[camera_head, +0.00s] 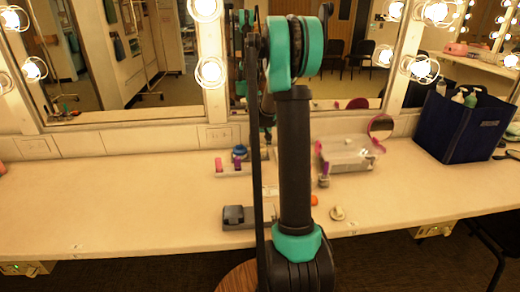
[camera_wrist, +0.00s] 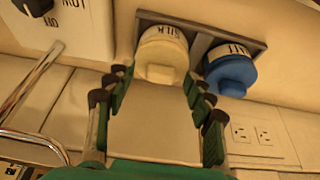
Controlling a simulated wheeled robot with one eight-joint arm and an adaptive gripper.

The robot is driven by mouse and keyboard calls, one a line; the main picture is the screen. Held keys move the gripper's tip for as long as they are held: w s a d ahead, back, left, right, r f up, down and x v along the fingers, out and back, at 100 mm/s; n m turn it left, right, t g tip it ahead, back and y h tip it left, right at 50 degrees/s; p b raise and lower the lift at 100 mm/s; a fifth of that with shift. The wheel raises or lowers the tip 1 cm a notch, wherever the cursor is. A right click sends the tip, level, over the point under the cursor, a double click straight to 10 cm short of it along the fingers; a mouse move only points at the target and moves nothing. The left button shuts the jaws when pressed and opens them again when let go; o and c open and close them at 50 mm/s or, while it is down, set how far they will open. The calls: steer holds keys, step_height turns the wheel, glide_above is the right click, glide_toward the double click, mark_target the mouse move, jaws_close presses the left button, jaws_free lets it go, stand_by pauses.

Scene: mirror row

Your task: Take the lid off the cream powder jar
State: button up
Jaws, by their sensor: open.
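The cream powder jar (camera_wrist: 163,40) shows at the top middle of the wrist view, in a grey holder, with dark lettering on its side. Its cream lid with a knob (camera_wrist: 160,70) is on it, facing my gripper. My gripper (camera_wrist: 158,84) is open, its green-padded fingers to the left and right of the lid. I cannot tell whether either finger touches it. A blue lidded jar (camera_wrist: 230,72) stands in the same holder, just right of the right finger. In the head view my arm covers the middle of the counter, and I cannot make out the cream jar.
A white box with a black knob (camera_wrist: 37,6) and a metal bar (camera_wrist: 32,85) are at the wrist view's left. In the head view, a navy bag (camera_head: 462,125) and a clear case (camera_head: 346,155) stand right of my arm. The counter's left side (camera_head: 110,195) is clear.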

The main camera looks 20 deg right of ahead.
steer(key=c, duration=1)
steer(key=shift+o, duration=0.2)
steer(key=shift+r, duration=0.1)
